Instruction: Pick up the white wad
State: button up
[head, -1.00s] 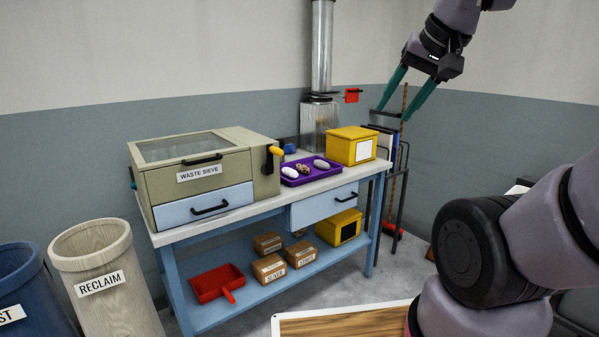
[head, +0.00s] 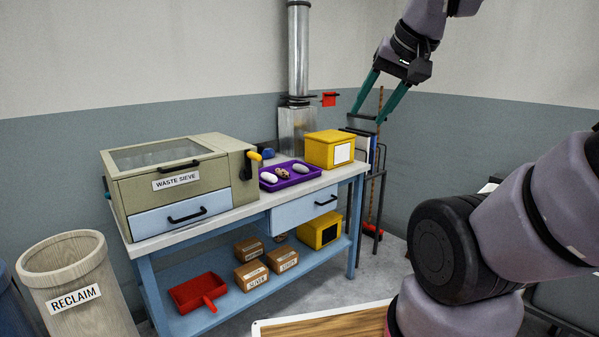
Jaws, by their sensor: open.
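The white wad (head: 269,178) lies at the left end of a purple tray (head: 290,184) on the workbench. A brown speckled wad (head: 283,174) and a grey wad (head: 301,168) lie beside it in the same tray. My gripper (head: 371,118) is open and empty, its two teal fingers spread and pointing down.
The waste sieve (head: 172,171) with its yellow-handled crank stands left of the tray. A yellow box (head: 330,150) stands close to its right, and a metal duct (head: 298,60) rises behind. A reclaim bin (head: 70,275) stands at the left. The lower shelf holds cartons and a red dustpan (head: 197,291).

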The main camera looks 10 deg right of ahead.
aim_at(270, 177)
jog(key=i+l+u, duration=0.45)
jog(key=i, duration=0.35)
jog(key=i+l+u, duration=0.5)
jog(key=i+l, duration=0.15)
jog(key=i, duration=0.1)
